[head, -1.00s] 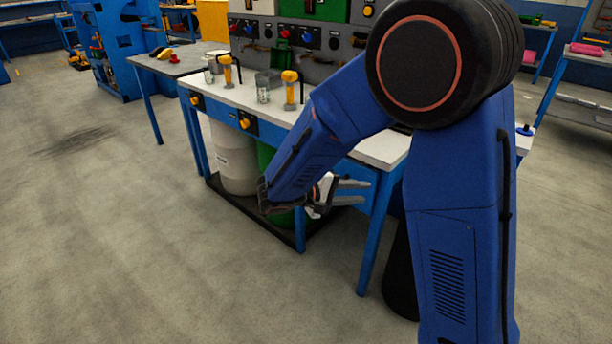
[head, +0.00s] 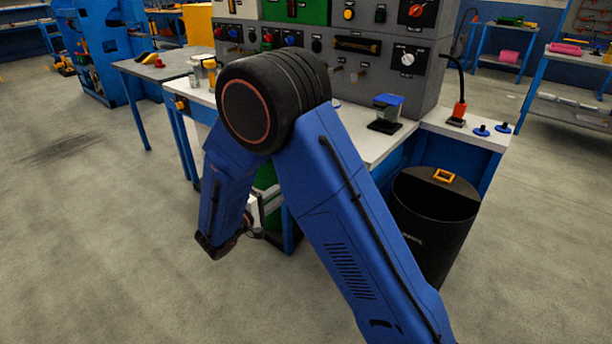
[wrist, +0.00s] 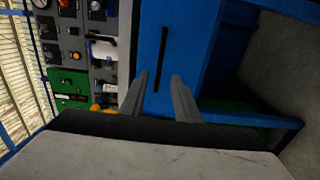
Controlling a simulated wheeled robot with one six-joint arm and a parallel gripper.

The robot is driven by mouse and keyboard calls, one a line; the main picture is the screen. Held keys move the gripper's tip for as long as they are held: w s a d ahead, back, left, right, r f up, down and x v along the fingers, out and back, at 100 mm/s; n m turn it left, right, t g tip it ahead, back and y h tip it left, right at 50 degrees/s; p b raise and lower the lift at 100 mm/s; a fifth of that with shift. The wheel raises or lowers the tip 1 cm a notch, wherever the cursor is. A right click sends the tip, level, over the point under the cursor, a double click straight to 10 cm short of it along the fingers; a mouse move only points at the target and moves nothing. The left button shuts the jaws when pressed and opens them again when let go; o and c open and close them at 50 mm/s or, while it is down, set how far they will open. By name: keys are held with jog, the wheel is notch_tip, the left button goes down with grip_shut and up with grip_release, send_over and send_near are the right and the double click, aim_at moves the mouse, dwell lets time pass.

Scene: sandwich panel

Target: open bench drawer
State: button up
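In the wrist view, a blue front panel (wrist: 185,40) with a long dark handle or slot (wrist: 161,60) is ahead of my gripper (wrist: 161,75). This may be the bench drawer's front. My gripper is open, with one finger on each side of the dark strip in the picture. I see no contact, and cannot tell how far the fingertips are from the panel. In the head view, the bench (head: 372,146) has a white top and blue frame. My arm hides most of its front there, including any drawer, and most of my gripper.
A black bin (head: 432,225) stands at the bench's right side, close to my arm. A control panel (head: 372,72) rises behind. The floor at left (head: 90,230) is clear.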

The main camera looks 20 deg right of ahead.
jog(key=x, duration=1.2)
jog(key=shift+w+d, duration=0.2)
jog(key=shift+d, duration=0.15)
grip_shut()
